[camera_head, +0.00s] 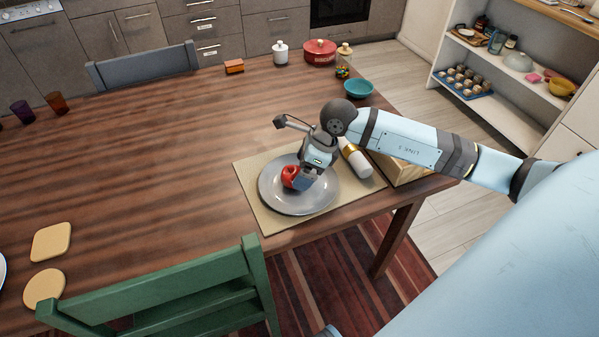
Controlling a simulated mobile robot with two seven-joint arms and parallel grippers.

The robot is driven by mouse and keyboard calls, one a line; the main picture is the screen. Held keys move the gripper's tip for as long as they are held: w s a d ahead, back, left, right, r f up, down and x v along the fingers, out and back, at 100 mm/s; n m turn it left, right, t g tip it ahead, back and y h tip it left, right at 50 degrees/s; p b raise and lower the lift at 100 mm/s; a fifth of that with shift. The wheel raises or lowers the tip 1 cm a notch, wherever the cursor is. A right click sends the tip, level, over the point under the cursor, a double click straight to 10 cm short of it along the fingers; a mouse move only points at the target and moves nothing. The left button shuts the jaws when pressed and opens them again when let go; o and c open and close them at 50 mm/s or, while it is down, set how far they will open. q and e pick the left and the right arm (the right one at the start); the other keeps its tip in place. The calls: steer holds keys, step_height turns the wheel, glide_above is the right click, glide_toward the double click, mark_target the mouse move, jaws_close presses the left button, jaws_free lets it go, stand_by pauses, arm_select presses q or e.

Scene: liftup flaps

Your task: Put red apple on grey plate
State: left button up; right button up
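The red apple (289,176) is at the grey plate (317,201), over its left middle part. I cannot tell if it rests on the plate or is held just above it. My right gripper (301,181) comes down over the plate, with its fingers against or right beside the apple's right side, hiding part of it. The view does not show clearly whether the fingers grip the apple. My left gripper is not in view.
The plate lies on a beige placemat (262,213) near the table's right front corner. A white and gold cylinder (356,160) and a wooden box (403,172) are close to my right gripper. A green chair (180,290) stands in front. The table's middle (150,150) is clear.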

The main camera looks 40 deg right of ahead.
steer(key=v, duration=0.9)
steer(key=shift+r+p, duration=0.25)
steer(key=shift+p, duration=0.05)
steer(key=shift+s+d, duration=0.1)
